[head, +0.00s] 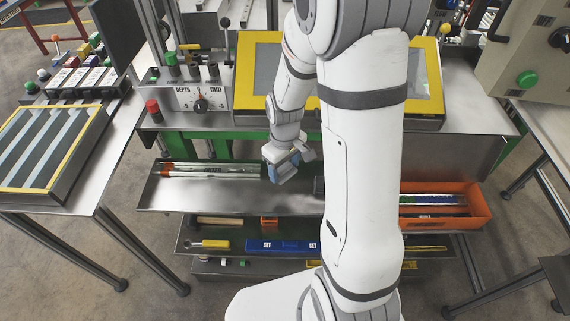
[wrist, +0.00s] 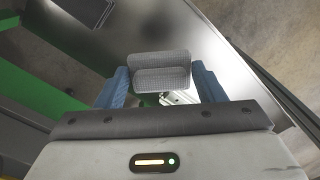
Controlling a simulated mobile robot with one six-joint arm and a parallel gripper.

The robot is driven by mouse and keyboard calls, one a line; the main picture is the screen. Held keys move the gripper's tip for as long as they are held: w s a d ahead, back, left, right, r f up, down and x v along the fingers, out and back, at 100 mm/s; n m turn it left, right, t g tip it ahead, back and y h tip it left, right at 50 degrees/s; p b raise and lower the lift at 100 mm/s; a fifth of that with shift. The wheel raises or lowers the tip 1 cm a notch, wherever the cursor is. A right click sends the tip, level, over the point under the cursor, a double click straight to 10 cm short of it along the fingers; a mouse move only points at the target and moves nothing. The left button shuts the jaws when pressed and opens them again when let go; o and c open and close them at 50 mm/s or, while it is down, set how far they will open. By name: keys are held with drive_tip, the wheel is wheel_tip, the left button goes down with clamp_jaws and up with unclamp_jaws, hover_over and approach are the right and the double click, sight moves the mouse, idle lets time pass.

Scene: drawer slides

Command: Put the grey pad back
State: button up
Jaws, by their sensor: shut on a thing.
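My gripper (head: 284,170) is over the top open drawer (head: 225,199), just left of my own arm link. In the wrist view its two blue fingers (wrist: 161,84) stand on either side of a grey ribbed pad (wrist: 160,77) and are shut on it. The pad shows as two stepped grey faces, with bare metal drawer floor beneath and around it. In the head view the pad cannot be made out between the fingers.
Lower drawers hold a yellow-handled tool (head: 208,244) and blue SET box (head: 282,246). A yellow-framed panel (head: 258,62) stands behind. My arm hides the drawer's middle.

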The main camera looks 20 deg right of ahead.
sight(285, 192)
drive_tip(key=shift+f+b, duration=3.3)
drive_tip(key=shift+f, duration=0.7)
drive_tip(key=shift+f+b, duration=0.35)
drive_tip(key=shift+f, duration=0.05)
drive_tip(key=o, duration=0.9)
drive_tip(key=o, duration=0.5)
drive_tip(key=shift+r, duration=0.1)
drive_tip(key=shift+r+p, duration=3)
drive_tip(key=shift+r, duration=0.95)
